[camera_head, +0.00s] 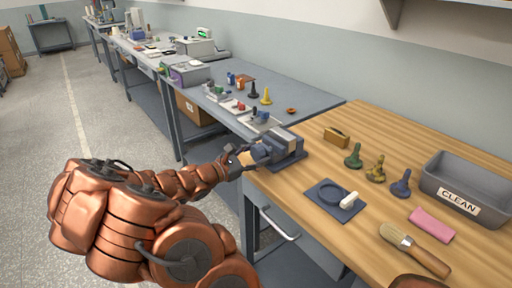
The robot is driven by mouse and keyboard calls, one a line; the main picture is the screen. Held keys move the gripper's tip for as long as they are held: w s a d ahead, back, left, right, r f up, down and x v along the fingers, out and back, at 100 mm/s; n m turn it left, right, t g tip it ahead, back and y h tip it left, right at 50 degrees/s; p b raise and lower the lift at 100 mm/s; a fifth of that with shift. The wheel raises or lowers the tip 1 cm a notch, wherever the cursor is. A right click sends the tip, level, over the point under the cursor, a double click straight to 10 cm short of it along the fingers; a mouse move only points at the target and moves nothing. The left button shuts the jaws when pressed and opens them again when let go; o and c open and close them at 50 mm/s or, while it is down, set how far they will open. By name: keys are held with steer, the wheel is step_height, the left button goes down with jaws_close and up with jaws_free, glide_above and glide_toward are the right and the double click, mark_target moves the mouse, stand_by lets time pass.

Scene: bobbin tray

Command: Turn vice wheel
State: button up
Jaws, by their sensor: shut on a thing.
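The blue-grey vice (288,152) stands on the near left corner of the wooden bench. Its wheel (260,153) is on the vice's left end, facing my arm. My gripper (247,158) is at the end of my copper-coloured arm, at the bench's left edge, and is shut on the wheel. The fingers are small and dark here, and the exact grip on the rim is hard to make out.
On the wooden bench (330,226) are a dark mat (322,189) with a white piece, several coloured bobbin-like pieces (375,170), a grey bin (450,173) marked CLEAN, a pink cloth (432,225) and a brush (415,250). A grey bench (310,103) adjoins behind. Floor at left is clear.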

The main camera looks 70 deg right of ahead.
steer(key=shift+n, duration=0.3)
steer(key=o, duration=1.2)
steer(key=shift+v, duration=6)
